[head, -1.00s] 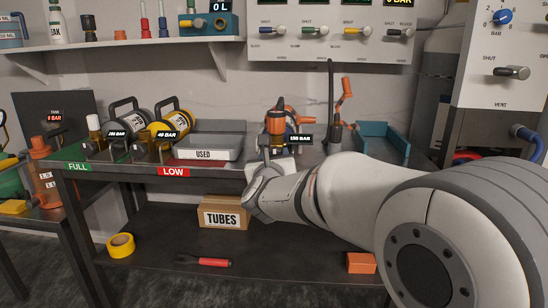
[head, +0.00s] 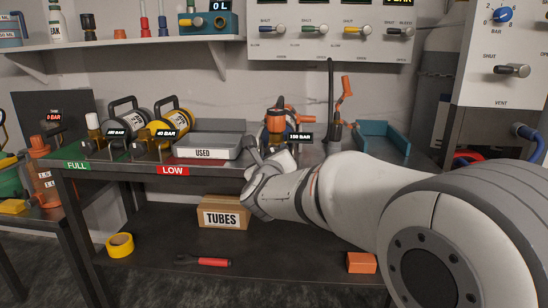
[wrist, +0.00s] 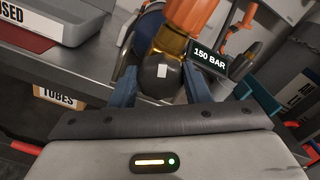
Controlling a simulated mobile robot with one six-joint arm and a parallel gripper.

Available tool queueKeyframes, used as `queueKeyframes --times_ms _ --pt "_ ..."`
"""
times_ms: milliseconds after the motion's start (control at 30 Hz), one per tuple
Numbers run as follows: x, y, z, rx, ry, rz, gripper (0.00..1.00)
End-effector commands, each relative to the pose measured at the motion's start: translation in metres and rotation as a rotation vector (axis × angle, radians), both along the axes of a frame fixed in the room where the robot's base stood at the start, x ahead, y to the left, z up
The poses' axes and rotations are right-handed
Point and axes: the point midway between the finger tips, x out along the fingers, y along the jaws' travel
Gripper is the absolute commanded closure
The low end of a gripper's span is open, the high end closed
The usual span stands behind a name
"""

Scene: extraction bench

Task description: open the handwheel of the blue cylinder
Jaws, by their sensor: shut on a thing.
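The handwheel (wrist: 153,84) is a black round knob with a white mark, seen nearly end-on in the wrist view. It sits on a brass-coloured valve (wrist: 172,42) below an orange part (wrist: 190,14). My gripper (wrist: 158,72) has its two blue fingers on either side of the knob and is shut on it. A dark blue surface (wrist: 151,22), likely the blue cylinder, shows behind the valve. In the head view my gripper (head: 258,158) is at the bench's front edge, tilted left. The orange-topped assembly (head: 277,122) stands just behind, and my wrist partly hides it.
A label reads 150 BAR (head: 299,136). The grey USED tray (head: 208,153) and two lying cylinders, grey (head: 131,122) and yellow (head: 172,124), are to the left. A teal tray (head: 383,142) and a black stand with an orange handle (head: 337,125) are to the right.

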Motion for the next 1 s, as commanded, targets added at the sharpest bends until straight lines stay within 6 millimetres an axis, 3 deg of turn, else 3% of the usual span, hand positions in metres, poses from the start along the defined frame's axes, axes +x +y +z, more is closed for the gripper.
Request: queueKeyframes --times_ms 1000 --pt "0.0 0.0024 -0.0014 -0.966 0.028 0.002 0.8"
